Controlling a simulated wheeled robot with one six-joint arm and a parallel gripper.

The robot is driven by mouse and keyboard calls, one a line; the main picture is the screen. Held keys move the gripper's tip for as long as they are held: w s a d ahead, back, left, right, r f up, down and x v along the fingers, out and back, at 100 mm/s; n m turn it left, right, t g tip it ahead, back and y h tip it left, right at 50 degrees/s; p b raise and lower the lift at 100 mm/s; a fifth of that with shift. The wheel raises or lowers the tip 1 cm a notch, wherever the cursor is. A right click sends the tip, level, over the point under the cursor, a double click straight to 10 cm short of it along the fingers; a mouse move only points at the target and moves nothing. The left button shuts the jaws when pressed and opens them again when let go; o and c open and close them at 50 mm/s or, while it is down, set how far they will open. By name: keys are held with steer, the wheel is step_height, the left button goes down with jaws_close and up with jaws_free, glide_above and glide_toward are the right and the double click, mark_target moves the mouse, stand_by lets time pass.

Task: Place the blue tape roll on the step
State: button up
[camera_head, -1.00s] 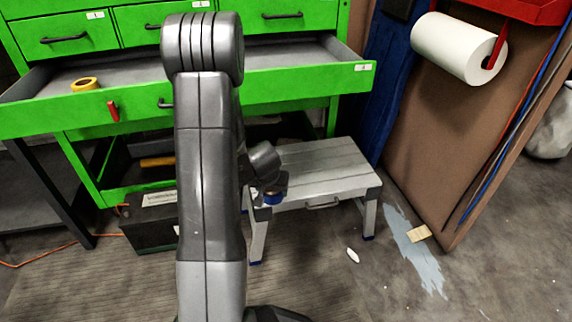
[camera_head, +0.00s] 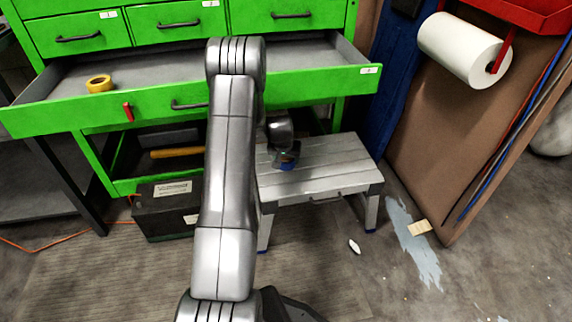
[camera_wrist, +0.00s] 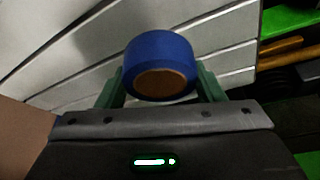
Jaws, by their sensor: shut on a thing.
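The blue tape roll (camera_wrist: 160,52) is held between the two fingers of my gripper (camera_wrist: 160,88) in the wrist view. The step (camera_head: 335,165) is a low grey slatted stool in front of the green cabinet. Its slats (camera_wrist: 75,45) fill the background of the wrist view behind the roll. I cannot tell whether the roll touches the step. My arm hides the step's left end in the head view.
A yellow tape roll (camera_head: 99,83) lies in the open green drawer (camera_head: 200,115), which overhangs near the step. A black box (camera_head: 165,210) stands left of the step. A paper towel roll (camera_head: 462,50) hangs at right. The right part of the step is bare.

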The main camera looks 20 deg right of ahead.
mark_target(284, 163)
steer(key=shift+f+b, duration=0.45)
steer(key=shift+f, duration=1)
steer(key=shift+f, duration=0.1)
steer(key=o, duration=1)
steer(key=shift+r, duration=0.35)
steer(key=p+v, duration=0.2)
steer(key=v, duration=0.5)
